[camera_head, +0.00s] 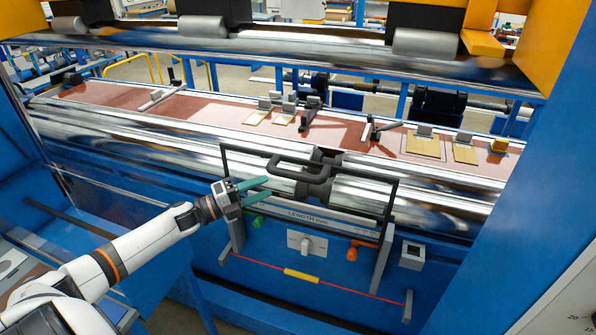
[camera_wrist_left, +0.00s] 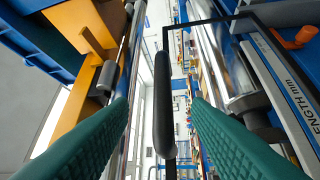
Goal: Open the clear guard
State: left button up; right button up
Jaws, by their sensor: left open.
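The clear guard (camera_head: 394,205) is a see-through panel with a thin black frame, standing in front of the shiny rollers. Its black handle (camera_head: 290,159) is a bar along the upper part of the frame. My left gripper (camera_head: 269,188) reaches in from the left with its green fingers apart, close to the handle's left end. In the left wrist view the dark handle bar (camera_wrist_left: 164,105) runs between the two open fingers (camera_wrist_left: 161,120), with gaps on both sides. My right gripper is not in view.
Below the guard, a blue panel holds a grey switch (camera_head: 307,243), a green button (camera_head: 257,222), an orange knob (camera_head: 352,252) and a red cord with a yellow middle (camera_head: 302,276). A reddish bed (camera_head: 220,112) with small plates lies behind. Blue posts flank the machine.

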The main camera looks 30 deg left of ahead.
aim_at(294, 175)
pick_arm(q)
jog(key=x, duration=0.9)
jog(key=shift+w+a+f+b, duration=0.1)
jog(key=shift+w+b, duration=0.1)
jog(key=shift+b, duration=0.2)
jog(key=shift+w, duration=0.3)
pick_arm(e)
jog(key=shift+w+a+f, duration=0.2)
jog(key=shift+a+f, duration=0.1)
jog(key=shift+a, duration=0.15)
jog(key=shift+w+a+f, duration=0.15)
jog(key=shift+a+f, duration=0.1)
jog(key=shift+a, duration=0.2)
pick_arm(q)
jog(key=shift+w, duration=0.1)
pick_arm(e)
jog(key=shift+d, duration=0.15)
pick_arm(q)
jog(key=shift+d, duration=0.25)
grip_shut()
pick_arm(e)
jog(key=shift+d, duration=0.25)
